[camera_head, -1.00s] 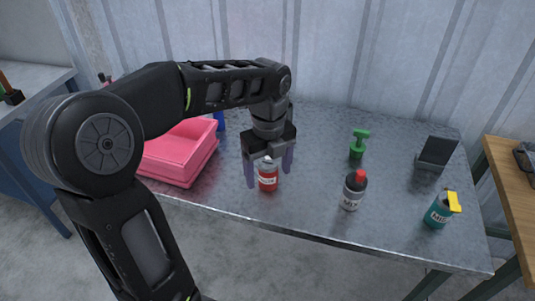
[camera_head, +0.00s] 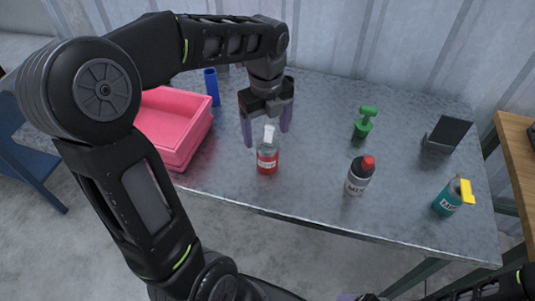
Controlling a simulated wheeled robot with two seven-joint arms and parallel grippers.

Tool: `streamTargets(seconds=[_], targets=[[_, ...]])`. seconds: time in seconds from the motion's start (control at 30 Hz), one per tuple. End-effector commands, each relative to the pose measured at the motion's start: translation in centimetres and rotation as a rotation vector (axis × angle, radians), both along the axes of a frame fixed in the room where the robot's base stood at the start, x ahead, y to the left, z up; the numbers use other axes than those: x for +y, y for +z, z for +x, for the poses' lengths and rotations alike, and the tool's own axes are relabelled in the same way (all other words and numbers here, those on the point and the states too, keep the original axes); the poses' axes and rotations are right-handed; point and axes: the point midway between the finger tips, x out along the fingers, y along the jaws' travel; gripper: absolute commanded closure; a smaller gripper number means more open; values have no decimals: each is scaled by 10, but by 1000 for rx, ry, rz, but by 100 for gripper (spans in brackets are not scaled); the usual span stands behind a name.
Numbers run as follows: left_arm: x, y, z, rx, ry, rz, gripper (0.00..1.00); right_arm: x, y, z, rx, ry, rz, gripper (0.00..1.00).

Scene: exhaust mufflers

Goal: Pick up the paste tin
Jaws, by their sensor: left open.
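No thing here clearly reads as a paste tin; the labels are too small to read. My left gripper (camera_head: 267,138) points down, open, its fingers apart at the level of the white cap of a red-and-clear bottle (camera_head: 267,160). The bottle stands upright near the table's front edge, and I see no finger closed on it. A grey bottle with a red cap (camera_head: 358,178) and a teal can with a yellow top (camera_head: 447,202) stand to the right. Of my right gripper, only a small part may show at the bottom edge (camera_head: 348,297).
A pink bin (camera_head: 178,158) stands left on the metal table (camera_head: 310,150), with a blue cylinder (camera_head: 212,88) behind it. A green bottle (camera_head: 363,124) and a black stand (camera_head: 444,134) are at the back right. The table between the red and grey bottles is clear.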

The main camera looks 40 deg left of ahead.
Motion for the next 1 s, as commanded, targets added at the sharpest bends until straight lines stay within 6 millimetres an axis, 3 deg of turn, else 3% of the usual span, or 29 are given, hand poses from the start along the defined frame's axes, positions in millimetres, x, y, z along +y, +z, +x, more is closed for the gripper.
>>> streamTargets(seconds=[0.13,0.5,0.8,1.0], targets=[[0,-14,-1,1,0,0,23,0,1,0,0,0,0,23],[0,-18,0,1,0,0,23,0,3,0,1,0,-1,23],[-2,-58,2,4,0,0,23,0,11,-1,4,-1,-3,23],[-2,-67,2,0,0,0,23,-1,11,-1,4,-2,-3,23]])
